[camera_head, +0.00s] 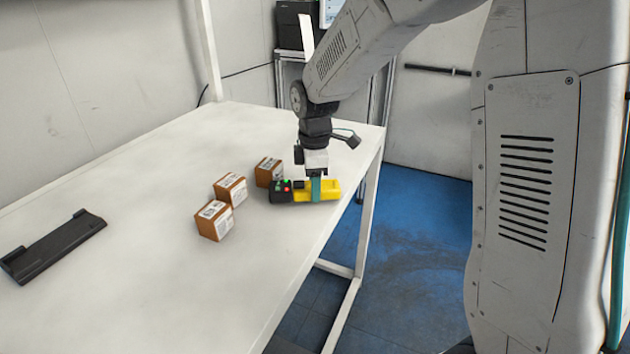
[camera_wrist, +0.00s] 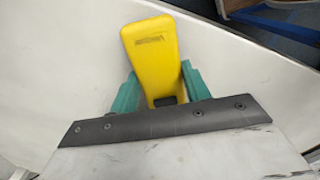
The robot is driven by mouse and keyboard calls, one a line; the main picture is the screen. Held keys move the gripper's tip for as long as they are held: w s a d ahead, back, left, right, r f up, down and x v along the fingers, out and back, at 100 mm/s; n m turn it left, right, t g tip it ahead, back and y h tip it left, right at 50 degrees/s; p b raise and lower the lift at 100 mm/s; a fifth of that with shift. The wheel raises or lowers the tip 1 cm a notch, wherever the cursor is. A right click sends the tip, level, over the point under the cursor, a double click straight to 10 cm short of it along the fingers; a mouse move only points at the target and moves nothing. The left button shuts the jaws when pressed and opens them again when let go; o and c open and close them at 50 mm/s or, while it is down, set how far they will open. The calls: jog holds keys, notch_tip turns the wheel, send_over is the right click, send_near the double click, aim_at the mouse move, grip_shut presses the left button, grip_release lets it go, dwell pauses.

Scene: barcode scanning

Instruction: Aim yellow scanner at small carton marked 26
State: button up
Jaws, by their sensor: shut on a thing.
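The yellow scanner (camera_head: 328,190) with a black head lies low at the right part of the white table, its head pointing left. My gripper (camera_head: 316,188) is shut on it from above with teal fingers. In the wrist view the scanner's yellow handle (camera_wrist: 151,50) sits between the teal fingers (camera_wrist: 160,92). Three small brown cartons with white labels stand left of the scanner: a near one (camera_head: 214,221), a middle one (camera_head: 230,189) and a far one (camera_head: 268,172). The label numbers are too small to read, so I cannot tell which is marked 26.
A black keyboard-like bar (camera_head: 52,245) lies at the table's left. The white table (camera_head: 150,180) is clear between it and the cartons. The table's right edge is close to the scanner. A dark device (camera_head: 295,25) stands behind the table.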

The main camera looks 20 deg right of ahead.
notch_tip(320, 180, up, 12)
dwell(0.4)
